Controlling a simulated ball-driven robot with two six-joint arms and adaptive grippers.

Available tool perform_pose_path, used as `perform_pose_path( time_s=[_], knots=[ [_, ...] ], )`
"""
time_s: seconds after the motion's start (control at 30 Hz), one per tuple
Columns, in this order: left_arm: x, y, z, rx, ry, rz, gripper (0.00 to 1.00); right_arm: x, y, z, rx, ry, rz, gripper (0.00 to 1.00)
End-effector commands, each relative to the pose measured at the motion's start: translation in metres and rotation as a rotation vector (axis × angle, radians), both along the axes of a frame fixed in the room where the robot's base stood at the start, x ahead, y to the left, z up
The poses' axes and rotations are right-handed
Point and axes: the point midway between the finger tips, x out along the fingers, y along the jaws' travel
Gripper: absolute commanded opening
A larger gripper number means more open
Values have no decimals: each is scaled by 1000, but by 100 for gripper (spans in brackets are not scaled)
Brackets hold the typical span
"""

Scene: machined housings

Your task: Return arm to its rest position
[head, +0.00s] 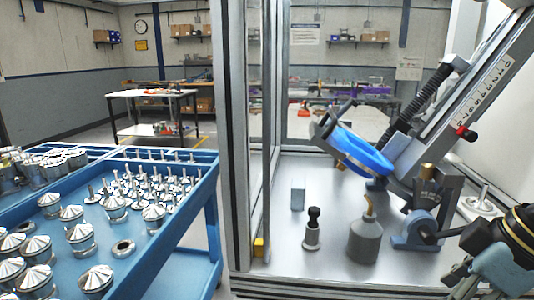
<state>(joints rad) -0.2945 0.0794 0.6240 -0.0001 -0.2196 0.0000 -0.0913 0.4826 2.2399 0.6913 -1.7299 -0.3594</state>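My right gripper (462,279) is at the bottom right corner, in front of the metal worktop of the enclosure. Its dark parts are partly cut off by the frame edge, and I cannot tell whether its fingers are open or shut. I see nothing held in it. My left gripper and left arm are not in view.

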Motion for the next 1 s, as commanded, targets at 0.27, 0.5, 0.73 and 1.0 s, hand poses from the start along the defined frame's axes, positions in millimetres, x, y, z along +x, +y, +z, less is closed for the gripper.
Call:
perform_pose_path(
  time_s=[0.27, 0.5, 0.73, 1.0],
  knots=[
    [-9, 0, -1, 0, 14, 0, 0, -49, 13, -37, -22, 12, -264, 87],
    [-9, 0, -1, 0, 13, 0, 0, -97, 9, -52, -67, 13, -521, 87],
    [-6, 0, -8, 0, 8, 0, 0, -120, -2, -85, -117, 16, -681, 87],
    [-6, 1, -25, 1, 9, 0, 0, -110, -10, -186, -126, 50, -686, 87]
  ],
)
